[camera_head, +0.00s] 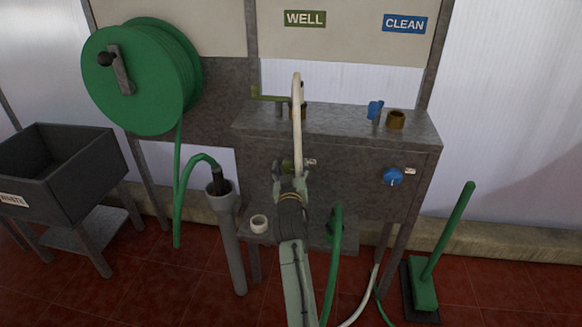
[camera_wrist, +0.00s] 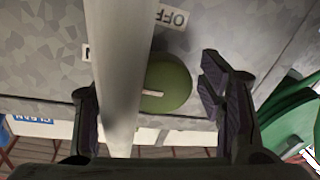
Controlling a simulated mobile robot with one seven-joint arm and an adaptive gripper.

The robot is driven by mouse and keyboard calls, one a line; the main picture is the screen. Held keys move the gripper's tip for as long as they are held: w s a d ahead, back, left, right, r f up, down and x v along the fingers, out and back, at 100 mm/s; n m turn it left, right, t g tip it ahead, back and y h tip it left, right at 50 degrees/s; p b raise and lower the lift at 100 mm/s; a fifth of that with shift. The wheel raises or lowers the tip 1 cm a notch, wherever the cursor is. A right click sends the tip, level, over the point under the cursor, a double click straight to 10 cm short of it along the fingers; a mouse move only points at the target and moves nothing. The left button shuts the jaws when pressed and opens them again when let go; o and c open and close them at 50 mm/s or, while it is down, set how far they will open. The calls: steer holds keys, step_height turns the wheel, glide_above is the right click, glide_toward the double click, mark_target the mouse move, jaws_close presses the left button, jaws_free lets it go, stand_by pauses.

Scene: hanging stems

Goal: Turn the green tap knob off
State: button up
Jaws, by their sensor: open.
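The green tap knob (camera_wrist: 168,84) is a round olive knob with a pale pointer line, on the front panel. In the wrist view it sits between the open fingers of my gripper (camera_wrist: 150,105), nearer the right finger. A pale hose or pipe crosses in front of its left part. An OFF label (camera_wrist: 172,17) is above it, and another label is mostly hidden at the left. In the head view my gripper (camera_head: 291,172) is in front of the panel and covers most of the knob (camera_head: 288,165). I cannot tell whether any finger touches it.
A blue knob (camera_head: 393,177) is on the same panel to the right, with a blue tap (camera_head: 375,110) above. The pale hose (camera_head: 297,110) hangs before the panel. A green hose reel (camera_head: 135,75), a grey bin (camera_head: 58,170) and a green broom (camera_head: 440,255) stand around.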

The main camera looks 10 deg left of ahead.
steer(key=c, duration=1.2)
steer(key=shift+f+m+b, duration=0.15)
steer(key=shift+m+b, duration=0.25)
steer(key=shift+b, duration=0.1)
steer(key=m+b, duration=0.2)
steer(key=b, duration=0.1)
steer(key=shift+a+f+m+t, duration=0.15)
steer(key=shift+a+m+t, duration=0.05)
steer(key=shift+m+t, duration=0.1)
steer(key=m+b, duration=0.7)
steer(key=shift+a+t+h, duration=0.1)
steer(key=shift+t+h, duration=0.3)
steer(key=m+h+b, duration=0.1)
steer(key=m+b, duration=0.4)
steer(key=shift+t, duration=0.3)
steer(key=m+b, duration=0.2)
steer(key=m+h+b, duration=0.1)
steer(key=m, duration=0.1)
steer(key=shift+r+b, duration=0.35)
steer(key=shift+b, duration=0.05)
steer(key=shift+o, duration=0.2)
